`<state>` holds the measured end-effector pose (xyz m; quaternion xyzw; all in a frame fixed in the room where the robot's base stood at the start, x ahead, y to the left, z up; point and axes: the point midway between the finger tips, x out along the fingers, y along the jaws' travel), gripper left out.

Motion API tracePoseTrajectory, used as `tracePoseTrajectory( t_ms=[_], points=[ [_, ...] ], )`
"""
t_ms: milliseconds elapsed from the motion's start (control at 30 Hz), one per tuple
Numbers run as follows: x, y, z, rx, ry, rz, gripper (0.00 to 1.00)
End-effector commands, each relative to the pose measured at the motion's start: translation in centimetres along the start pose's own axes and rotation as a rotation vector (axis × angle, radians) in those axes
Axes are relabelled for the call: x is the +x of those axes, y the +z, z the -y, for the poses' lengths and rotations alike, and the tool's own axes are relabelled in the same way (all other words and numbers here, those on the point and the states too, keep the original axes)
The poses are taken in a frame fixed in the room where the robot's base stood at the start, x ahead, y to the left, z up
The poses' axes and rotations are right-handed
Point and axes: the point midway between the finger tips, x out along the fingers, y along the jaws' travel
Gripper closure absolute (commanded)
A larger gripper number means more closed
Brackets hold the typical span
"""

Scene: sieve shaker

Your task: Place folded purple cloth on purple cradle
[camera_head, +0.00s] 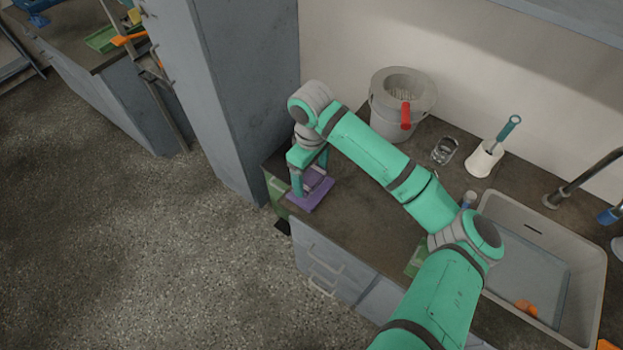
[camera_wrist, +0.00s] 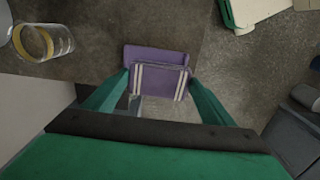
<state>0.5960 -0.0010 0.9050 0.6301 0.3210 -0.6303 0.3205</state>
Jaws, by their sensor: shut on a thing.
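A folded purple cloth with pale stripes (camera_wrist: 160,83) lies between the fingers of my gripper (camera_wrist: 161,76) in the wrist view. My gripper is shut on it, one finger at each side. The plain purple cradle (camera_wrist: 155,54) shows just beyond the cloth and partly behind it. In the head view the cradle (camera_head: 306,204) sits at the left end of the dark counter, with my gripper (camera_head: 312,184) pointing down over it. The cloth is low over the cradle; I cannot tell whether they touch. My fingers hide part of both.
The counter (camera_head: 355,215) is bare right of the cradle. A grey bucket with a red handle (camera_head: 383,121), a clear glass (camera_head: 445,151) and a brush in a white holder (camera_head: 484,160) stand behind. A sink (camera_head: 592,285) is at the right. A tall grey cabinet (camera_head: 240,90) rises at the left.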

Motion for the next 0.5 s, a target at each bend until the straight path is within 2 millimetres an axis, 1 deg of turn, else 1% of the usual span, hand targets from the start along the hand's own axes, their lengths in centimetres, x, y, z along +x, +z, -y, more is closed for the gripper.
tracePoseTrajectory(
  t_ms=[33,267,400,500],
  points=[
    [0.4,-0.2,-0.3,0.0,0.0,0.002,0.44],
    [1.5,-0.6,-1.0,0.0,0.0,0.002,0.44],
    [3.4,-0.6,-1.1,0.0,0.0,0.002,0.44],
    [4.4,-0.6,-1.1,0.0,0.001,0.001,0.44]
  ],
)
